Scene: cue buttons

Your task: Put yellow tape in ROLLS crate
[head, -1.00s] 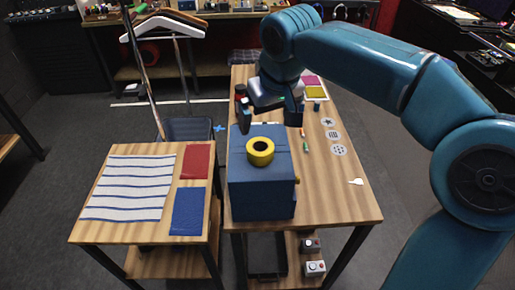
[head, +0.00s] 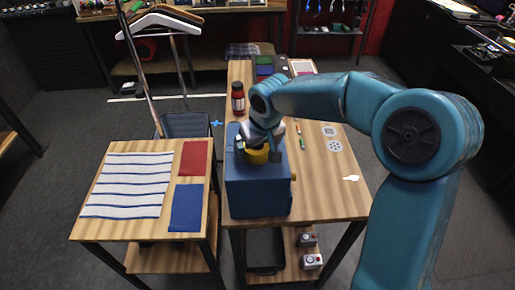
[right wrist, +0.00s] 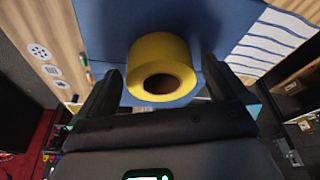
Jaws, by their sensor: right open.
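The yellow tape roll (head: 256,156) lies on top of a blue box (head: 258,195) on the right-hand wooden table. My right gripper (head: 259,152) is over the box, right at the tape, and partly covers it in the head view. In the right wrist view the yellow tape (right wrist: 160,62) sits between the two open fingers of my right gripper (right wrist: 165,88), with its hole facing the camera. I see gaps on both sides of the roll there. My left gripper does not show. No crate marked ROLLS can be read in these frames.
The left table holds a striped cloth (head: 128,185), a red mat (head: 195,158) and a blue mat (head: 187,208).

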